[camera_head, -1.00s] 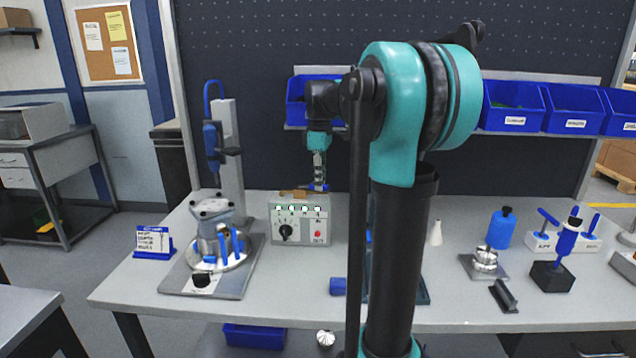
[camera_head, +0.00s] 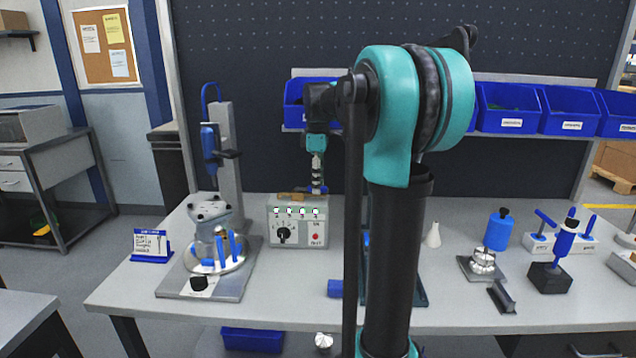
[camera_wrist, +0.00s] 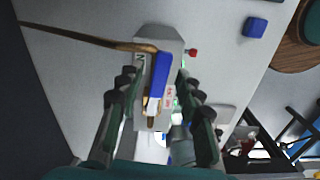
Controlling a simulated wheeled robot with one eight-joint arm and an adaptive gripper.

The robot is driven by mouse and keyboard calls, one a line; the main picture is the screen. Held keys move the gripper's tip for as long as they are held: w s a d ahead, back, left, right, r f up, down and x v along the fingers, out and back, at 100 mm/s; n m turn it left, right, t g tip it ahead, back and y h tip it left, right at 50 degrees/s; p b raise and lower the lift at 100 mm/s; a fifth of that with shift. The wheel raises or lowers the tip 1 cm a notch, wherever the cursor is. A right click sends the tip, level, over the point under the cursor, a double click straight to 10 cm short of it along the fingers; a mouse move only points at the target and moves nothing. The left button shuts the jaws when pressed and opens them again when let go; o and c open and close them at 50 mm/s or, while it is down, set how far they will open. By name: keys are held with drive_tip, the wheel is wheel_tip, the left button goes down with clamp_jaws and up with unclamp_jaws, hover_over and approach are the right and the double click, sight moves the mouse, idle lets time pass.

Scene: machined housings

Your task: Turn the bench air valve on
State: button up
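The bench air valve shows in the wrist view as a blue lever handle (camera_wrist: 160,76) with a brass pipe (camera_wrist: 90,38) running off to the upper left. In the head view its brass part (camera_head: 291,197) sits at the top back edge of a grey control box (camera_head: 297,232). My gripper (camera_head: 318,184) points down just above the box's top. In the wrist view my gripper (camera_wrist: 157,88) has its two fingers apart, one on each side of the blue handle, with gaps visible. Small labels lie beside the handle, only partly readable.
The box front has a black knob (camera_head: 284,234), a red button (camera_head: 315,237) and several lit lamps. A fixture (camera_head: 213,236) with blue pins stands left of it. A small blue block (camera_head: 335,288) lies in front. Blue bins (camera_head: 508,108) hang behind on the right.

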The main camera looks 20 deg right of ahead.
wheel_tip(320, 180, up, 12)
idle(0.7)
drive_tip(key=shift+c, duration=0.2)
